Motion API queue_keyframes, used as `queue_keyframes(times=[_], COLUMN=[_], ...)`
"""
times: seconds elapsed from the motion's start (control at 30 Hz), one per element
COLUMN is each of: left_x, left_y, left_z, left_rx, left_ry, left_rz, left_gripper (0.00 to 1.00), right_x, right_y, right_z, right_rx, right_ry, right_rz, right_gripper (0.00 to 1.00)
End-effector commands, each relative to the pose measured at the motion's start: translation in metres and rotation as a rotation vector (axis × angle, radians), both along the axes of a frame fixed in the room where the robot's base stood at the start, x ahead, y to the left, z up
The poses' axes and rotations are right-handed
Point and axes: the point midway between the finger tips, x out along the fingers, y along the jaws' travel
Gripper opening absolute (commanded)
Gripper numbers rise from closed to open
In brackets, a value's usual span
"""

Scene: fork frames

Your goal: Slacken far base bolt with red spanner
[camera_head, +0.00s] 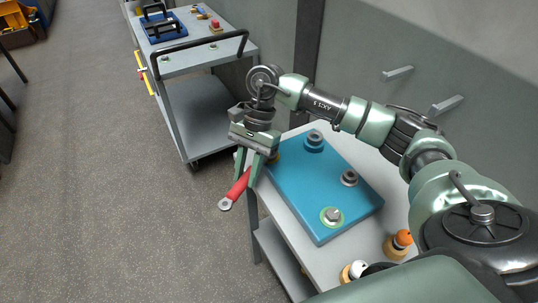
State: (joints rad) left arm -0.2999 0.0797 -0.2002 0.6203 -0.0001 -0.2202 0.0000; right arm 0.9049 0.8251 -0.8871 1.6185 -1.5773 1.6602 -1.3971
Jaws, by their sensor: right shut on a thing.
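The red spanner (238,189) is in my right gripper (247,174), which is shut on its handle. The spanner slants down to the left, its grey ring end hanging over the floor beside the table's left edge. The blue base plate (300,190) lies on the small table, right of the gripper. The far bolt (314,138) stands on a raised blue boss near the plate's back corner. Another bolt (349,177) is at the right, and a near bolt (332,214) has a green ring around it. The plate's left corner is partly hidden by the gripper. My left gripper is out of view.
Orange-topped (402,239) and white-topped (357,268) knobs stand at the table's (300,262) near edge. A grey trolley (203,58) with a black handle and a blue tool holder stands behind left. A wall closes the right side.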

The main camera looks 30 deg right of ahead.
Motion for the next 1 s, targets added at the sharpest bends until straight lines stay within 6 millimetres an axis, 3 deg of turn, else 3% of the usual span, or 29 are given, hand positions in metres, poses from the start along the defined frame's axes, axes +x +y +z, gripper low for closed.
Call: queue_keyframes(times=[0.53, 1.0], left_x=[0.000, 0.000], left_y=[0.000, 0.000], left_z=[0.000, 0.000], left_rx=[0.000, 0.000], left_ry=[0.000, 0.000], left_rz=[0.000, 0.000], left_gripper=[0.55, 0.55], right_x=[-0.007, 0.003], right_y=[-0.004, 0.001], right_z=[0.000, 0.000], right_rx=[-0.001, 0.000], right_ry=[0.003, 0.002], right_rz=[0.070, -0.038], right_gripper=[0.00, 0.00])
